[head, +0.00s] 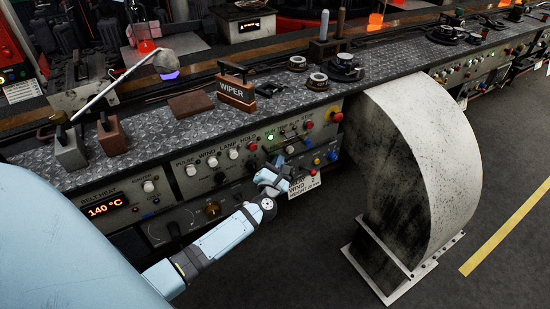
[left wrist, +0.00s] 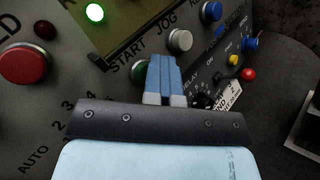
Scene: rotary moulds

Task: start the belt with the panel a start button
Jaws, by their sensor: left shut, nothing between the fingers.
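My left gripper (head: 283,166) is in front of the control panel (head: 222,168), with its fingers pointing at the panel. In the left wrist view the two blue fingers of the gripper (left wrist: 164,72) are shut together with nothing between them. A green button (left wrist: 138,70) under the word START shows just left of the fingertips. The fingers hide its right part, and I cannot tell whether they touch it. A white button (left wrist: 180,40) under JOG is just beyond the fingers. A green lamp (left wrist: 95,12) is lit at the upper left. My right gripper is not in view.
A large red button (left wrist: 22,64) is left of the fingers, and a blue button (left wrist: 211,11) is at the upper right. A tag (head: 303,187) hangs near the gripper. A big grey curved guard (head: 425,150) stands to the right.

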